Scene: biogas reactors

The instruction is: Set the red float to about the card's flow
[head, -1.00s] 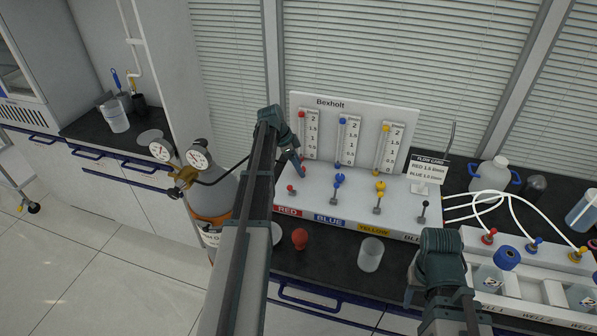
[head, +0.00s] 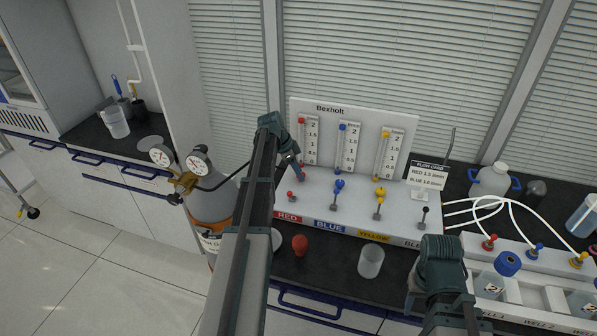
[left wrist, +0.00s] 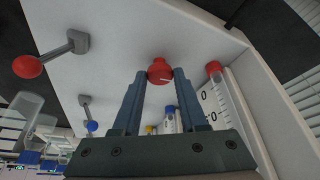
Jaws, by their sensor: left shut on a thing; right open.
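The flow panel (head: 410,125) has a red, a blue and a yellow tube. A red piece (head: 301,121) sits at the top of the red tube, level with about the 2 mark; I cannot tell float from cap. My left gripper (head: 298,172) is shut on the round red knob (left wrist: 160,75) below the red tube; a white line marks the knob. The flow card (head: 429,174) seems to read RED 1.5 and BLUE 1.0, in small print. My right gripper (head: 412,294) is open, low at the front right.
A red-balled lever (head: 290,194) is close to my left fingers. Blue (head: 338,184) and yellow (head: 379,192) controls stand to the right. A red bulb (head: 299,245) and a clear beaker (head: 370,261) are in front. A gas cylinder (head: 209,205) stands left, a hosed rack (head: 515,310) right.

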